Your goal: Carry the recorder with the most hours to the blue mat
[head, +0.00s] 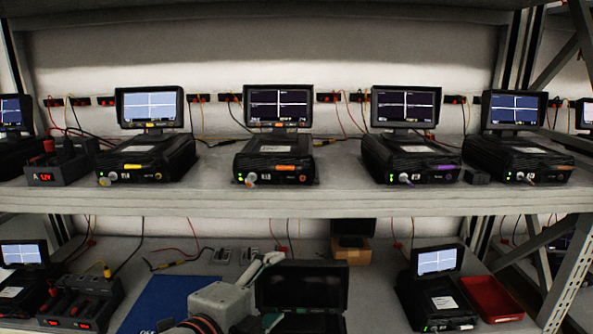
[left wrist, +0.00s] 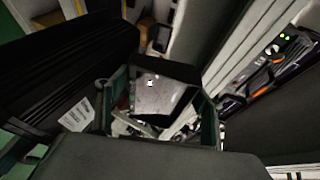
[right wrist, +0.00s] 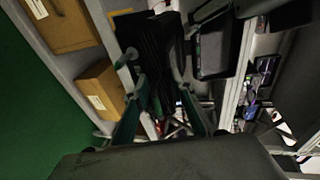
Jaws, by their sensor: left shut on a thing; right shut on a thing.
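A black recorder (head: 302,288) with a dark screen is at the lower centre of the head view, right of the blue mat (head: 160,298) on the lower shelf. My left gripper (head: 264,290) is at its left side, shut on it. The left wrist view shows a black ribbed body (left wrist: 70,70) and a screen near the fingers (left wrist: 158,118). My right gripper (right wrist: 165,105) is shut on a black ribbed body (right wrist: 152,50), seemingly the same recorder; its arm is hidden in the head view. Hour readings are too small to read.
Several recorders with lit screens, such as one at the left (head: 150,155), stand on the upper shelf (head: 300,203). Another recorder (head: 437,290) and a red tray (head: 492,298) are at the lower right. A cardboard box (head: 352,250) stands behind. The mat's visible part is clear.

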